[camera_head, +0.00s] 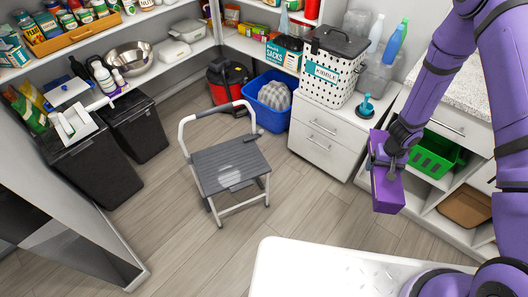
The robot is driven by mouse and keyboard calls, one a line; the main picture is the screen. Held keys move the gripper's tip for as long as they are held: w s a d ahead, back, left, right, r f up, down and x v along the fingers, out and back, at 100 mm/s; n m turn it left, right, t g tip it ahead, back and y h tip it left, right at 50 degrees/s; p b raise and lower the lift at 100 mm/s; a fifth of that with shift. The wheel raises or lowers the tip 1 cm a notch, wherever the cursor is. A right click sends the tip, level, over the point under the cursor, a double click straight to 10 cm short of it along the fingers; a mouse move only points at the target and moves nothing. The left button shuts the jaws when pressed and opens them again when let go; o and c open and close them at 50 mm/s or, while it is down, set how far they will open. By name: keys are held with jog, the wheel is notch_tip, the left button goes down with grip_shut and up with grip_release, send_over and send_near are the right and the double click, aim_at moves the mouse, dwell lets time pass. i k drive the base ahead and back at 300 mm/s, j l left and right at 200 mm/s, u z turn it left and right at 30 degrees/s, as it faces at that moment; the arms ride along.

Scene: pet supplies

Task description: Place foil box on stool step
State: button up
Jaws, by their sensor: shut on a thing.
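My gripper (388,160) is at the right, shut on a long purple box, which I take to be the foil box (388,193). The box is held in the air in front of the white cabinets, with its long side hanging down toward the floor. The gripper fingers partly cover its upper end. The step stool (222,178) stands on the wood floor left of the middle. It has a grey ribbed top step and a white tubular frame with a raised handle loop. A small pale patch shows on the step. The gripper and box are right of the stool, well apart from it.
Black bins (135,130) stand at the left below shelves. A blue bin (270,103) and a red-black vacuum (228,84) are behind the stool. A white drawer cabinet (322,137) stands between stool and box. A white surface (310,268) is at the front. Floor around the stool is clear.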

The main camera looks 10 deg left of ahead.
aim_at(231, 164)
jog(key=j+u, duration=0.15)
jog(key=j, duration=0.25)
jog(key=i+j+u, duration=0.15)
jog(key=j, duration=0.25)
jog(key=i+j+u, duration=0.15)
jog(key=j, duration=0.25)
jog(key=j+u, duration=0.15)
jog(key=j, duration=0.25)
jog(key=i+j+u, duration=0.15)
jog(key=j, duration=0.2)
jog(key=i, duration=0.05)
